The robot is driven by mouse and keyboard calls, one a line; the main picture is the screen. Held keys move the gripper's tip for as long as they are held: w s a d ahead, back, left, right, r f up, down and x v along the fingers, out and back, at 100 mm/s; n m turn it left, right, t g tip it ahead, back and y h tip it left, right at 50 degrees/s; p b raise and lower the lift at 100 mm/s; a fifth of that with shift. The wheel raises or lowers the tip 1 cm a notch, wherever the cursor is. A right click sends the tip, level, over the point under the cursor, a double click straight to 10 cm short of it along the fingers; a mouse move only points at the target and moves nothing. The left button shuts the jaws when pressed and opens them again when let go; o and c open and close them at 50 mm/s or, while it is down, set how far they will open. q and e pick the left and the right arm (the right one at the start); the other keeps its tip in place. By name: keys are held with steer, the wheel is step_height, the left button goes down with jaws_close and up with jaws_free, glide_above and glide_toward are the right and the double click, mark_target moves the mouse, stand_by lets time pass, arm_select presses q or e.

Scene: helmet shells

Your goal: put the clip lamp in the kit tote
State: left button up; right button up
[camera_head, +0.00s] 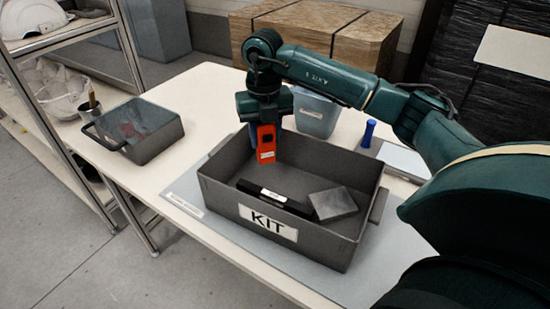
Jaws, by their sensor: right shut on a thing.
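My right gripper (264,110) comes in from the right and points down over the back left part of the kit tote. It is shut on an orange block-like thing with a small pale label, which I take to be the clip lamp (267,143). My left gripper is not in view.
The tote stands on a grey mat (195,195) on a pale table. A blue-grey bin (316,113) and a blue upright handle (368,133) stand behind it. A grey handled box (136,130) and a small cup (90,107) are at left. Shelving (60,45) borders the table.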

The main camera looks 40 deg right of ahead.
mark_target(266, 155)
steer(key=shift+f, duration=3.05)
steer(key=shift+f, duration=0.15)
steer(key=o, duration=1)
step_height(266, 155, up, 12)
steer(key=shift+r, duration=0.2)
